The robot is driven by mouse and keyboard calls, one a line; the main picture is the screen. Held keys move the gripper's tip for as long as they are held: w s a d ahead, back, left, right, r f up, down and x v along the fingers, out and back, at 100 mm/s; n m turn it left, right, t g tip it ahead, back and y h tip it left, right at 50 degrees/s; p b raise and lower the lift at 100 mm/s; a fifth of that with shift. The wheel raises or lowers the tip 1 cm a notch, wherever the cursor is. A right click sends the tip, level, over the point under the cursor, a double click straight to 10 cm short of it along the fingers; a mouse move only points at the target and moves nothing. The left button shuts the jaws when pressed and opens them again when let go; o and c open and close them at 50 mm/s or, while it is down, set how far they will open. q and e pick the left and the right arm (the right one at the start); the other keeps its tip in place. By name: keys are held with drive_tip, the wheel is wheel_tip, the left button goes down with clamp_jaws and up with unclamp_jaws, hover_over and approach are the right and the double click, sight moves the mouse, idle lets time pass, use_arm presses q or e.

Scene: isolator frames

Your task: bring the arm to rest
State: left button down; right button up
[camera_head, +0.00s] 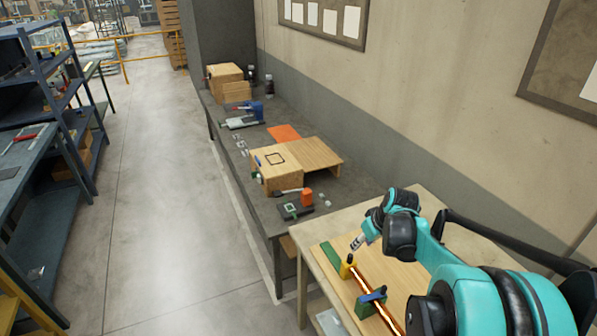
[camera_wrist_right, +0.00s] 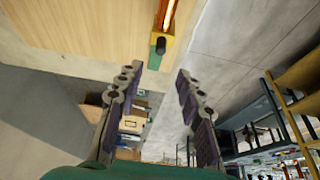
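My right arm (camera_head: 458,277), teal and black, reaches over the light wooden table (camera_head: 314,267) at the lower right of the head view. My right gripper (camera_head: 357,243) hangs above the table near a yellow block. In the right wrist view the two fingers of this gripper (camera_wrist_right: 157,73) stand apart with nothing between them. My left gripper is not in view.
An orange rod (camera_head: 368,290) runs between the yellow block (camera_head: 347,267) and a green-and-blue block (camera_head: 371,302) on the table. A dark bench (camera_head: 220,140) beyond carries a wooden box (camera_head: 275,168) and tools. Shelves (camera_head: 45,75) stand left; the floor (camera_head: 150,180) between is clear.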

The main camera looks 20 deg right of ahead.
drive_tip(key=shift+a, duration=0.1)
drive_tip(key=s+a+f+t+b, duration=0.1)
drive_tip(key=s+a+f+b, duration=0.2)
drive_tip(key=s+a+b, duration=0.2)
drive_tip(key=s+a+f+t+b, duration=0.1)
drive_tip(key=s+a+f+b, duration=0.3)
drive_tip(key=s+a, duration=0.6)
drive_tip(key=a+b, duration=0.2)
drive_tip(key=a, duration=0.4)
drive_tip(key=shift+s+a+m, duration=0.35)
drive_tip(key=shift+a+m, duration=0.05)
drive_tip(key=shift+f, duration=0.1)
